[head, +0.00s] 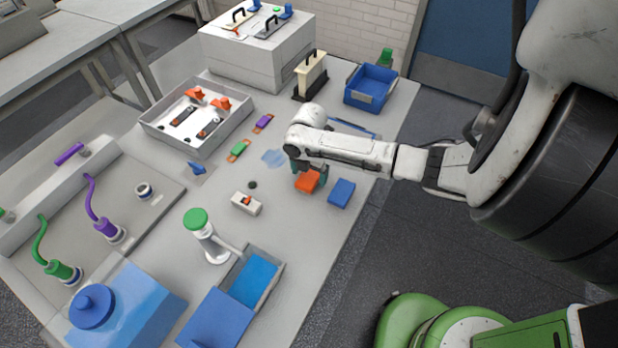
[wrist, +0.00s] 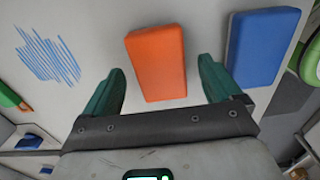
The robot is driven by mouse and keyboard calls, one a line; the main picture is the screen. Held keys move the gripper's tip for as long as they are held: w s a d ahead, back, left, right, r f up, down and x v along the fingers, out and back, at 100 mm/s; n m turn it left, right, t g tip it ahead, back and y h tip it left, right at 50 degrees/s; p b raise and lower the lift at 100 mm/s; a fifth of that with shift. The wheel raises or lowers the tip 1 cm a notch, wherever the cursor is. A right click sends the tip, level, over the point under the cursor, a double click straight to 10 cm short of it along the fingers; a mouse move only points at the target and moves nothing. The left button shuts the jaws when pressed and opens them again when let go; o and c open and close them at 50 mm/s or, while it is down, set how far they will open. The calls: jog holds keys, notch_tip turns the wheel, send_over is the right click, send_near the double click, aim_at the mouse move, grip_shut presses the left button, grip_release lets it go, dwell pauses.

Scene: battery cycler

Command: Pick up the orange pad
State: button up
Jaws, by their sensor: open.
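The orange pad (head: 307,181) lies flat on the grey table, under the end of my arm in the head view. In the wrist view the orange pad (wrist: 157,63) lies ahead of and between my fingertips, slightly tilted. My gripper (wrist: 160,80) is open, with one green finger on each side of the pad's near end. In the head view my gripper (head: 308,170) partly covers the pad.
A blue pad (head: 341,192) lies close to the right of the orange one; it also shows in the wrist view (wrist: 262,47), near my right finger. Blue scribble marks (wrist: 48,52) are on the table at left. A white device (head: 246,203) stands farther left.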

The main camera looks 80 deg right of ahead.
jog(key=shift+f, duration=0.8)
jog(key=c, duration=1.1)
